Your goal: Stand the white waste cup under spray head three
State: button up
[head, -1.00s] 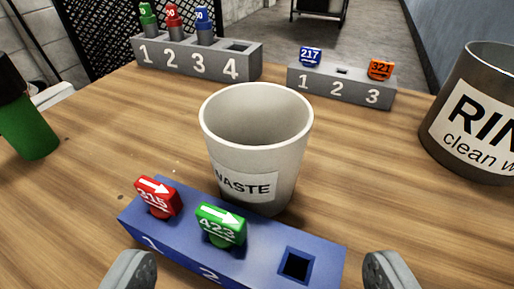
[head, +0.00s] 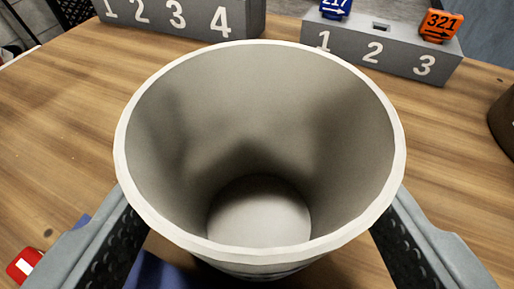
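The white waste cup (head: 262,255) stands upright and fills the middle of the head view. I look down into its empty, pale grey inside. My gripper (head: 258,215) is open, with one finger at the cup's left side and one at its right. Blue block and bare wood show between the fingers and the cup's lower wall, so the fingers look apart from it there. The fingertips are partly hidden behind the rim, as is the cup's label. No spray head is in view.
A blue block (head: 155,274) lies under the cup's near side, mostly hidden, with a red tag (head: 25,264) at lower left. Behind stand a grey block numbered to four (head: 190,28) and one with blue and orange tags (head: 385,50). A dark container (head: 503,120) is at right.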

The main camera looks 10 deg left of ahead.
jog(key=shift+x, duration=0.8)
jog(key=c, duration=0.7)
jog(key=shift+r, duration=0.15)
notch_tip(320, 180, up, 10)
dwell(0.4)
